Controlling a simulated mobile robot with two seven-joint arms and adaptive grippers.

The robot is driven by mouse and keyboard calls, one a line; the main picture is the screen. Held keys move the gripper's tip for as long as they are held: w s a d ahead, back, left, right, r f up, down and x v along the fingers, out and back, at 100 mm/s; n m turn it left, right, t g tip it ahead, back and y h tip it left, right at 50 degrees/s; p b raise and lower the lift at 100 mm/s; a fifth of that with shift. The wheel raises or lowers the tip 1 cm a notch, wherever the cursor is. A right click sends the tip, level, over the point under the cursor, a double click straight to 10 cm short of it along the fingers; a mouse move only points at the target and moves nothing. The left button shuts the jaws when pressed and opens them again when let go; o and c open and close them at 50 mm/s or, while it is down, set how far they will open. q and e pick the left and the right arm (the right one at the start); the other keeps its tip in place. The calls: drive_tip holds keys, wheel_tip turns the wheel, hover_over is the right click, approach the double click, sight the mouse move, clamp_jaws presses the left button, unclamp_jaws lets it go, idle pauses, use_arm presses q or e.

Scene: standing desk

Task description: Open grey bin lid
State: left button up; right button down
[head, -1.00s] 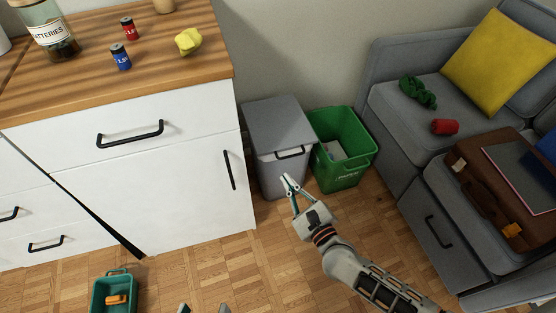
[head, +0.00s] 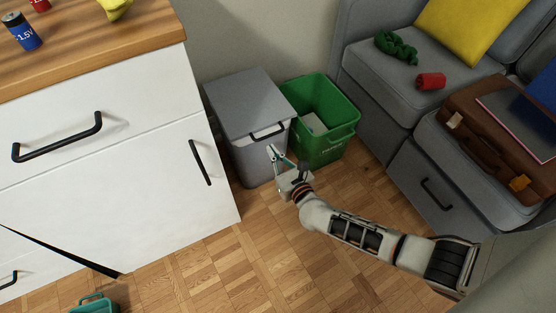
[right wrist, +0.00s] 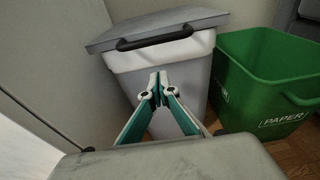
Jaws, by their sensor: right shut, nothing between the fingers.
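The grey bin (head: 254,160) stands on the floor between the white cabinet and the green bin. Its grey lid (head: 248,100) lies closed on top, with a black handle (head: 268,132) at the front edge. In the right wrist view the lid (right wrist: 160,26) and the handle (right wrist: 155,38) are above and beyond my fingers. My right gripper (head: 272,150) is shut and empty, in front of the bin and just below the handle, apart from it. In the right wrist view its fingertips (right wrist: 158,84) meet in front of the bin's pale front wall. My left gripper is not in view.
A green paper bin (head: 322,120), open at the top, stands right beside the grey bin. The white cabinet (head: 110,170) with black handles is close on the left. A grey sofa (head: 385,85) stands on the right. Wooden floor in front is mostly clear.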

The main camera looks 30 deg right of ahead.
drive_tip(key=shift+w+r, duration=0.2)
drive_tip(key=shift+r, duration=0.75)
drive_tip(key=shift+w+r, duration=0.15)
drive_tip(key=shift+r, duration=0.75)
